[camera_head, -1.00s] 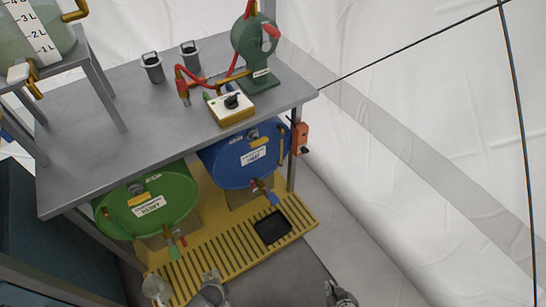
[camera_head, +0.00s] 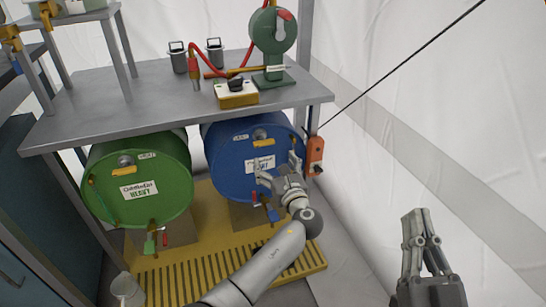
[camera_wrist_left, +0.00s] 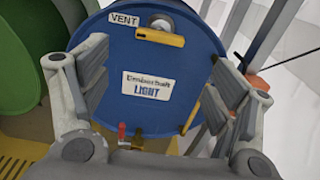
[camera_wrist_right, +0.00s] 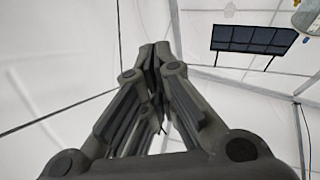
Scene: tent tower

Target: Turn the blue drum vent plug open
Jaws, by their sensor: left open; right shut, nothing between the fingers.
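The blue drum (camera_head: 228,165) lies on its side under the bench, its round face toward me with a "LIGHT" label. Its vent plug (camera_head: 260,134) is a metal disc near the top, with a yellow bar (camera_head: 263,143) just below. In the left wrist view the plug (camera_wrist_left: 162,22) sits right of a "VENT" tag, and the yellow bar (camera_wrist_left: 160,37) lies roughly level. My left gripper (camera_head: 278,167) is open and empty in front of the drum face, below the plug and apart from it. My right gripper (camera_head: 420,222) is shut and empty, well to the right.
A green drum (camera_head: 180,180) marked "HEAVY" lies to the left. The grey bench top (camera_head: 130,105) overhangs both drums and holds a green pump (camera_head: 273,45). An orange box (camera_head: 315,156) hangs at the bench's right leg. A yellow slatted grate (camera_head: 190,283) lies below.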

